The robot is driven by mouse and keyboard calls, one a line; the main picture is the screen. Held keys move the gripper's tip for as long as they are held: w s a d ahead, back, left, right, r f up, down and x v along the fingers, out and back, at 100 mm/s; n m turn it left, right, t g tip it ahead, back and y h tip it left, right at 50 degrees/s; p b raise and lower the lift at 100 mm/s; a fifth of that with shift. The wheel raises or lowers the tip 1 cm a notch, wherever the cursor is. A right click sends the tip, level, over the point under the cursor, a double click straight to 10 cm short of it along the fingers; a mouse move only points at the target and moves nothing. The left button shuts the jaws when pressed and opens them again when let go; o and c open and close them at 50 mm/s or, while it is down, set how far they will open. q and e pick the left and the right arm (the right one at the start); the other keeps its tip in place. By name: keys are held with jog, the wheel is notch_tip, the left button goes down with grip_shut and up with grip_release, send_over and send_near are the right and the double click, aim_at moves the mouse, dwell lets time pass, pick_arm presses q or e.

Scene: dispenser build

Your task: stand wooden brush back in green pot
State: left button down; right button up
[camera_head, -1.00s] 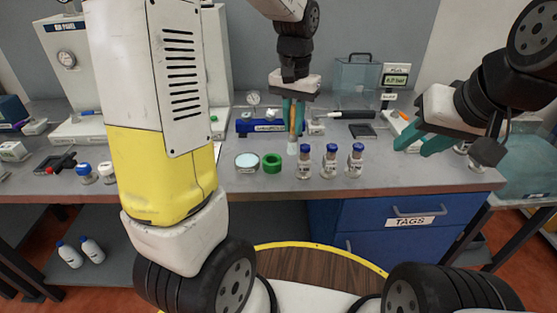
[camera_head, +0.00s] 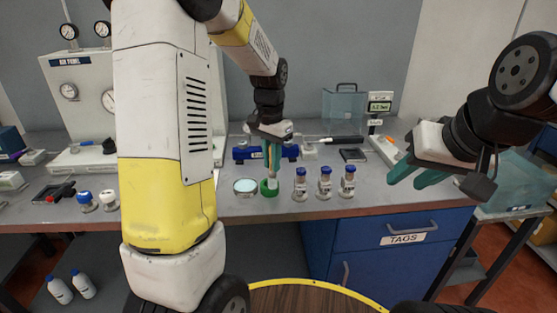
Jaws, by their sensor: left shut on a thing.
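My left gripper (camera_head: 271,158) points down over the bench and its teal fingers are shut on the wooden brush (camera_head: 271,168). The brush is upright, mostly hidden between the fingers, with its pale lower end at the green pot (camera_head: 269,192). The pot is a small green ring-shaped holder on the bench. The brush's lower end overlaps the pot's opening; I cannot tell how deep it sits. My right gripper (camera_head: 412,176) is open and empty, held at the right, apart from the pot.
Several blue-capped vials (camera_head: 325,184) stand close to the right of the pot. A round pale dish (camera_head: 245,187) sits just left of it. A blue block (camera_head: 246,153) lies behind. The bench front edge (camera_head: 330,211) is near.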

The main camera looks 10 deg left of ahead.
pick_arm(q)
jog(key=shift+w+a+f, duration=0.25)
jog(key=shift+w+f, duration=0.25)
jog(key=shift+f, duration=0.15)
jog(key=shift+w+a+f, duration=0.3)
jog(key=shift+w+f, duration=0.25)
jog(key=shift+f, duration=0.05)
jog(key=shift+w+a+f, duration=0.25)
jog(key=shift+w+f, duration=0.25)
jog(key=shift+f, duration=0.15)
jog(key=shift+f, duration=0.1)
jog(key=c, duration=1.4)
grip_release()
jog(key=shift+o, duration=0.2)
